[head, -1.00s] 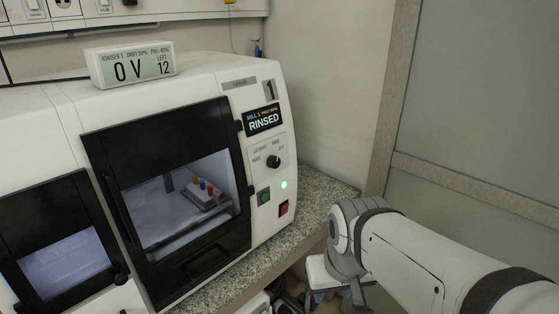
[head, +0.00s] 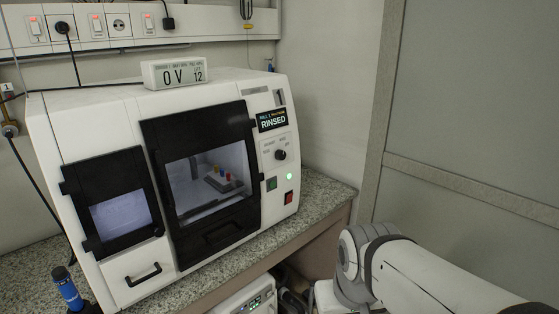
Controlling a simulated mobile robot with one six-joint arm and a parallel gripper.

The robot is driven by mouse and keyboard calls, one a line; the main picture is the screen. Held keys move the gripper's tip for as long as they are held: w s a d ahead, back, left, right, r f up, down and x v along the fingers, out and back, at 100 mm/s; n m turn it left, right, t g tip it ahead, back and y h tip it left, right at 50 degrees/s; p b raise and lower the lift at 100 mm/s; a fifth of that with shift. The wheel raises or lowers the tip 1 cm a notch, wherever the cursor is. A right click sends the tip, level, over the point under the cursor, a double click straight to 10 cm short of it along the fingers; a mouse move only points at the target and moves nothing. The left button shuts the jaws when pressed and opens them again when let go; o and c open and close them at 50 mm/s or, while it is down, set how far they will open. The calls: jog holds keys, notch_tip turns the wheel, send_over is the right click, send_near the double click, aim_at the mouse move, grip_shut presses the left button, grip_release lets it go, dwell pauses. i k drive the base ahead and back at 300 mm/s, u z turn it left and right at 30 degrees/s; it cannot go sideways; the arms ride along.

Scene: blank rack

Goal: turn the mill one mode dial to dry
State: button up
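The mill one mode dial (head: 280,155) is a small black round knob on the white front panel of the mill (head: 100,135), right of its large black-framed door. Small labels surround the dial, too small to read surely. Above it, a dark display (head: 272,120) reads RINSED. Below it are a green button (head: 271,184), a lit green lamp (head: 289,176) and a red switch (head: 289,198). My arm reaches in from the lower right, well apart from the dial. My gripper is not clearly visible.
The granite counter (head: 318,195) has a bare strip right of the mill. A grey partition (head: 470,100) stands on the right. A blue-capped object (head: 67,288) stands at front left.

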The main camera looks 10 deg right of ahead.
aim_at(281, 155)
jog(key=u, duration=0.1)
jog(key=i, duration=0.9)
jog(key=z, duration=0.05)
